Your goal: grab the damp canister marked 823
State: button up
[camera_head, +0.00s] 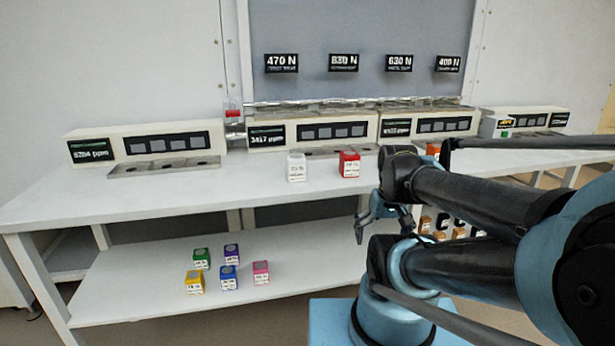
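Several small canisters with white labels are in view; the label print is too small to read, so I cannot tell which is 823 or which is damp. A white canister (296,167) and a red canister (349,164) stand on the bench top. A green canister (201,258), a purple canister (232,253), a yellow canister (194,282), a blue canister (228,278) and a pink canister (261,272) stand on the lower shelf. My gripper (383,228) hangs in front of the bench, right of and below the red canister. Its fingers look apart, with nothing visible between them.
White instrument boxes with dark displays line the back of the bench top (110,203), including one at left (169,142). Small orange and dark items (441,228) sit low behind my arm, partly hidden. The lower shelf (130,295) has bare room around its canisters.

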aim_at(296, 163)
jog(key=z, duration=0.45)
jog(key=k, duration=1.3)
jog(key=u, duration=0.05)
jog(key=i, duration=0.75)
jog(key=u, duration=0.35)
